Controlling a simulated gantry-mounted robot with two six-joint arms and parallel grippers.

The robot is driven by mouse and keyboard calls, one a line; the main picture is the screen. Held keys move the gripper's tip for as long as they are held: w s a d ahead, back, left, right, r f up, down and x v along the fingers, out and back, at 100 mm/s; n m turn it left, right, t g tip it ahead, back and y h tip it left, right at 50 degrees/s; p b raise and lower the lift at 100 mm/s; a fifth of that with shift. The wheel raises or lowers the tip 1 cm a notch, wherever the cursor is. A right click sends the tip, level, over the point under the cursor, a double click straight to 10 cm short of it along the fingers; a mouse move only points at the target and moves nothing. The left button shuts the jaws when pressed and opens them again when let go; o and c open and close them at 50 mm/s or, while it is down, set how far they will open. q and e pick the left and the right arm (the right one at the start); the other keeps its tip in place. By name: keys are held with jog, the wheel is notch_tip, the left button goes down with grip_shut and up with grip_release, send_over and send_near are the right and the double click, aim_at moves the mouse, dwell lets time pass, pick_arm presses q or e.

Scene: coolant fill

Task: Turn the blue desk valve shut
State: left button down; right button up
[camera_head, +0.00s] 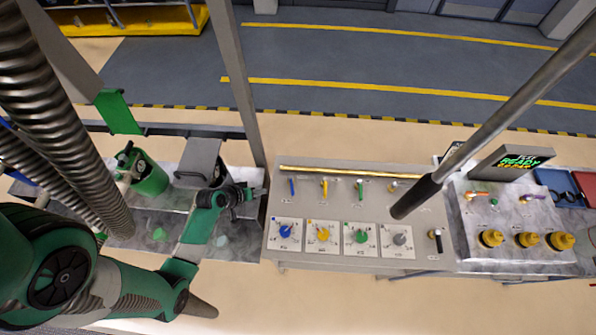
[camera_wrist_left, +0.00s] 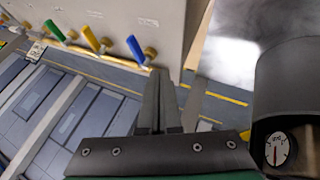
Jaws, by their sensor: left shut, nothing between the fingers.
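A blue lever (camera_head: 292,187) stands at the left end of a row of levers at the back of the grey desk, near a brass pipe. The blue lever also shows in the left wrist view (camera_wrist_left: 136,49), on a brass fitting. A blue knob (camera_head: 286,231) sits on a white square plate at the desk's front left. I cannot tell which of the two blue controls is the task's valve. My left gripper (camera_head: 260,191) is shut and empty, just left of the desk edge and apart from both. Its fingers (camera_wrist_left: 158,103) show below the blue lever. My right gripper is not in view.
Yellow (camera_head: 324,189) and green (camera_head: 360,188) levers stand right of the blue one. Yellow (camera_head: 323,234), green (camera_head: 361,236) and grey (camera_head: 399,240) knobs line the front. A black-ended metal pole (camera_head: 430,185) slants over the desk. A green canister (camera_head: 150,178) stands left.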

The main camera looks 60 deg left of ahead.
aim_at(292, 186)
pick_arm(q)
jog(key=b+x, duration=0.4)
jog(key=x, duration=0.1)
jog(key=b+x, duration=0.2)
jog(key=b, duration=0.1)
jog(key=shift+s+f, duration=0.15)
jog(key=shift+f, duration=0.4)
jog(key=x, duration=0.3)
jog(key=shift+w+r+b, duration=0.2)
jog(key=shift+b, duration=0.2)
jog(key=w, duration=0.1)
jog(key=w+d, duration=0.1)
jog(key=shift+w+r+p, duration=0.25)
jog(key=shift+r+p, duration=0.05)
jog(key=shift+p, duration=0.1)
jog(key=shift+w+d, duration=0.2)
jog(key=shift+w, duration=0.25)
jog(key=shift+w+d+n+p, duration=0.1)
jog(key=shift+d+n+p, duration=0.05)
jog(key=shift+n+p, duration=0.2)
jog(key=shift+n+y, duration=0.25)
jog(key=shift+y, duration=0.15)
